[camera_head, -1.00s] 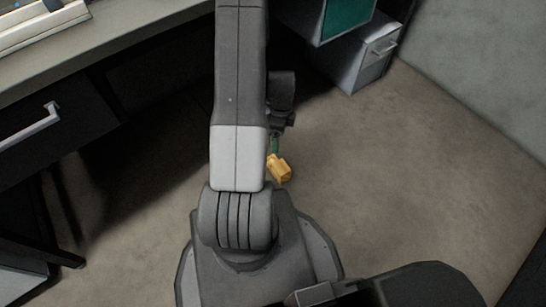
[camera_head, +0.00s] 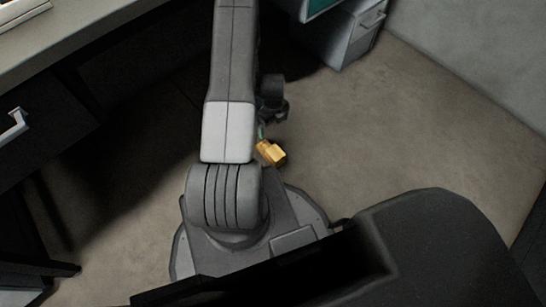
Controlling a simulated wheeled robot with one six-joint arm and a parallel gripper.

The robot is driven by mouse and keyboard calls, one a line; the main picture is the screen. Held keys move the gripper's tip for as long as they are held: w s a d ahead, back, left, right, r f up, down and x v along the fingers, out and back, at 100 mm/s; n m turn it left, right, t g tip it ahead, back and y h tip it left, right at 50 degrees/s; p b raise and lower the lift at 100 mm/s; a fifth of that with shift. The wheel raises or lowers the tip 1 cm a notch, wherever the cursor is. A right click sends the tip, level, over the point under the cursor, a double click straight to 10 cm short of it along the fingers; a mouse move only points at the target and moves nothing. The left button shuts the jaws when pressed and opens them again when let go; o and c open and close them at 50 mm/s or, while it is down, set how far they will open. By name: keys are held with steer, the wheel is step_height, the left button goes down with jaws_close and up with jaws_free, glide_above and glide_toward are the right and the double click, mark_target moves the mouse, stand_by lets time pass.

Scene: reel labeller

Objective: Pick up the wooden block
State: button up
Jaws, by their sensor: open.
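A small yellow-orange piece hangs below the dark wrist of my arm, right of the pale arm link. It looks like my gripper (camera_head: 271,153), seen small and from above. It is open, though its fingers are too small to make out. A thin teal part shows just above it. I see no wooden block that I can tell for sure. My arm hides a strip of the floor and part of the space under the desk.
A desk (camera_head: 95,45) with a dark drawer front (camera_head: 45,135) stands at the left. A grey drawer cabinet (camera_head: 352,35) stands at the top, right of my arm. The brown floor (camera_head: 400,130) to the right is clear up to the grey wall (camera_head: 470,45).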

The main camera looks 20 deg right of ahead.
steer(key=shift+f, duration=0.7)
steer(key=shift+r, duration=0.1)
step_height(320, 180, up, 10)
steer(key=p, duration=0.5)
stand_by(0.3)
